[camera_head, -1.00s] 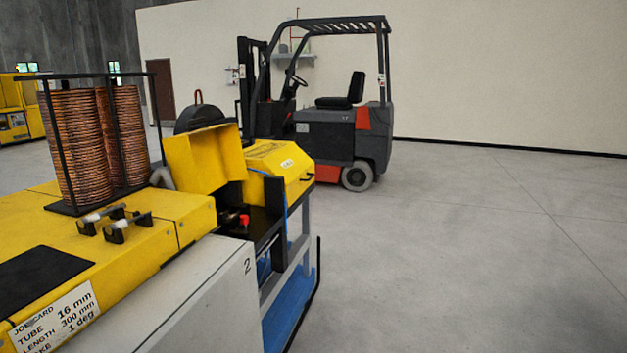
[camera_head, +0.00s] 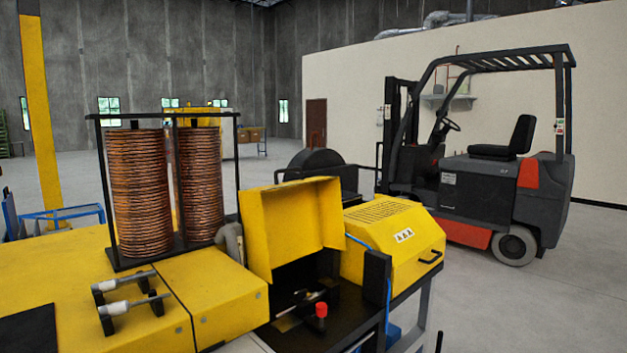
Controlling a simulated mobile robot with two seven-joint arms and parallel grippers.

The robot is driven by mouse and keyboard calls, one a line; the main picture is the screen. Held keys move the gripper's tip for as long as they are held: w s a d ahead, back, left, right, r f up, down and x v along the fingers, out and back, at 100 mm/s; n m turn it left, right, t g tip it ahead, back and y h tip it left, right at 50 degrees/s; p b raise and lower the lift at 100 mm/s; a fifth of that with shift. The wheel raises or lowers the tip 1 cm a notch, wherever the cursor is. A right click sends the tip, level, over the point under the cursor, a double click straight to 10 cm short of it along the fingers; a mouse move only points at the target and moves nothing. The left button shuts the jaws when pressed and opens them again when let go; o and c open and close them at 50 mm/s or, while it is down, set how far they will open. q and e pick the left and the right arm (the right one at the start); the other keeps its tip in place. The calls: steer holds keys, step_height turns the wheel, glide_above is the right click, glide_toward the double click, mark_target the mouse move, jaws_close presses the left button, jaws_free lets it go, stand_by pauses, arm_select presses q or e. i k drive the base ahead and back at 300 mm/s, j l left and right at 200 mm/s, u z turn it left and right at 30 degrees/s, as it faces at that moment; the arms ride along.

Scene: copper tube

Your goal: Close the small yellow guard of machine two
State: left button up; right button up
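The small yellow guard (camera_head: 295,222) of the machine stands raised, tilted back on its hinge, in the middle of the head view. Below it the dark work area (camera_head: 290,318) lies uncovered, with a red knob (camera_head: 321,310) and small metal parts showing. Neither of my grippers is in view.
Two copper coil stacks (camera_head: 140,195) stand in a black frame left of the guard. Two bar handles (camera_head: 128,300) rise from the machine top. A forklift (camera_head: 480,165) is parked behind at the right. Open floor (camera_head: 540,310) lies at the right.

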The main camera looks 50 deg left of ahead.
mark_target(283, 222)
steer(key=i, duration=1.35)
steer(key=i+u, duration=0.25)
steer(key=i, duration=0.25)
steer(key=i+l+u, duration=0.25)
steer(key=i, duration=0.25)
steer(key=u, duration=2.45)
steer(key=k+l+u, duration=0.25)
steer(key=l+u, duration=0.15)
